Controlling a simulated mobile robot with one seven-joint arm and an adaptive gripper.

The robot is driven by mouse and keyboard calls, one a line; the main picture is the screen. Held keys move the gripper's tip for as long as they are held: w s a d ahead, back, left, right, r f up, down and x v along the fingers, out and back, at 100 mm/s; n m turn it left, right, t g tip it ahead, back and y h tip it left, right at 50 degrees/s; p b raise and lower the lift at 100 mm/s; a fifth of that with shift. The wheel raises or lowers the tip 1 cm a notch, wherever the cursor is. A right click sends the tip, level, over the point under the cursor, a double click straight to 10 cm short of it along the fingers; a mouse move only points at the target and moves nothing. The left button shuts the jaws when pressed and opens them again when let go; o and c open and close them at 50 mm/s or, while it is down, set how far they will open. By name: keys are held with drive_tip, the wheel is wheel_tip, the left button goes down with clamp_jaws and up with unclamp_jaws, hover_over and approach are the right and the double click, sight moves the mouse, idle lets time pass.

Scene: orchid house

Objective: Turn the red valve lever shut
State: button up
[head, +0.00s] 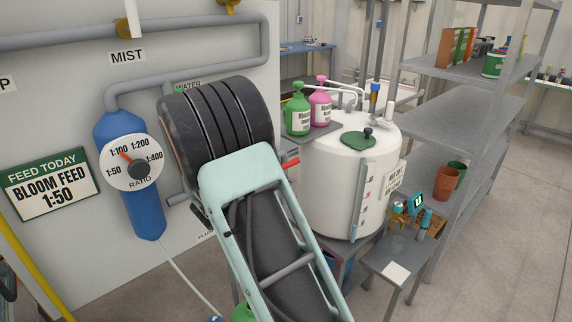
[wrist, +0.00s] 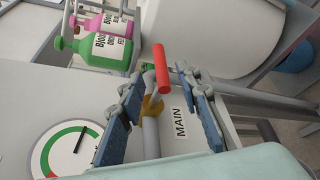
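A "MAIN" label (wrist: 181,123) is on the right of the pipe. My gripper (wrist: 162,90) is open, with its two blue-padded fingers apart on either side of the valve stem. The red handle sits between and just beyond the fingertips; I see no finger closed on it. In the head view only a bit of the red lever (head: 291,161) shows beside my arm, which hides the valve and my gripper.
A round gauge (wrist: 68,150) is at lower left in the wrist view. Green (head: 297,115) and pink (head: 320,108) bottles stand near the white tank (head: 335,185). A blue dosing unit (head: 120,130) with a ratio dial is on the wall panel. Shelving (head: 470,118) stands right.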

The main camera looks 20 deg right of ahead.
sight(285, 166)
drive_tip(key=x, duration=0.8)
drive_tip(key=shift+w+d+f+p, duration=0.15)
drive_tip(key=shift+w+d+p, duration=0.1)
drive_tip(key=shift+p, duration=0.15)
clamp_jaws()
